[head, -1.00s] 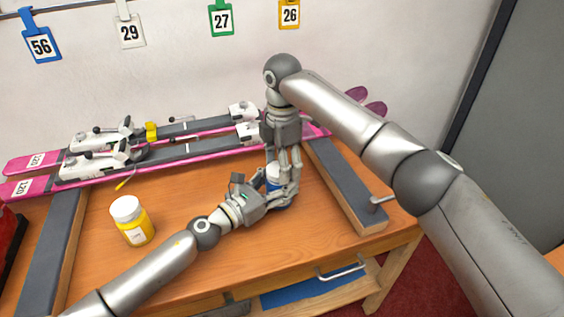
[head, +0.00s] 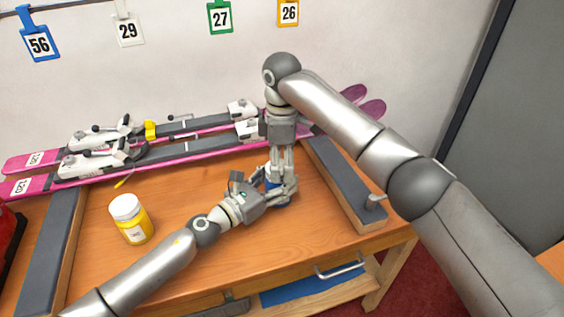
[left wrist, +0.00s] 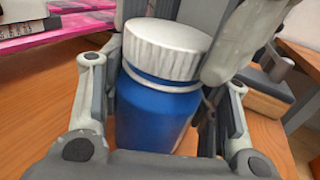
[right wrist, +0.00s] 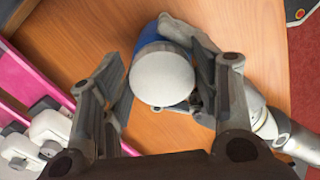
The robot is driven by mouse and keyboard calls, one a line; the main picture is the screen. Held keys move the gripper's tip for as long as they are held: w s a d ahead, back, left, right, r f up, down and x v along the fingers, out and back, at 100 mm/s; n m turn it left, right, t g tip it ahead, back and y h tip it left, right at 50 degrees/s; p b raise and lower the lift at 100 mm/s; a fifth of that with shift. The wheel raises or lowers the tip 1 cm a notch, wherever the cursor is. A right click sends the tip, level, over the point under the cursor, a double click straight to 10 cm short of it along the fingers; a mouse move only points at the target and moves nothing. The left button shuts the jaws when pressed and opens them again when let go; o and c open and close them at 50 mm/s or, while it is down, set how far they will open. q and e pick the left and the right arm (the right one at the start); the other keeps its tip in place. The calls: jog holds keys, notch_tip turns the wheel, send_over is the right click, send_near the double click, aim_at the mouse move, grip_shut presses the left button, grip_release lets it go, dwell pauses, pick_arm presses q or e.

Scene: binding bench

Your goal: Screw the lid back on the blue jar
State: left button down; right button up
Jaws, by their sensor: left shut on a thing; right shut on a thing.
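The blue jar (left wrist: 155,115) stands upright on the bench, with its ribbed white lid (left wrist: 165,48) on its mouth. My left gripper (head: 268,192) is shut around the jar's body from the side. My right gripper (head: 281,182) points straight down from above and is shut on the lid. In the right wrist view the lid's round top (right wrist: 162,77) sits between the fingers, with a little blue showing beyond it. In the head view the fingers hide most of the jar and the lid. How tightly the lid is seated cannot be told.
A yellow jar with a white lid (head: 131,222) stands at the left of the bench (head: 190,270). Pink skis with bindings (head: 190,150) lie along the back. Dark padded rails (head: 345,185) flank the work area. The bench front is clear.

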dwell(0.4)
jog(key=o, duration=0.6)
jog(key=shift+r, duration=2.3)
jog(key=shift+c, duration=0.3)
jog(key=shift+n, duration=0.3)
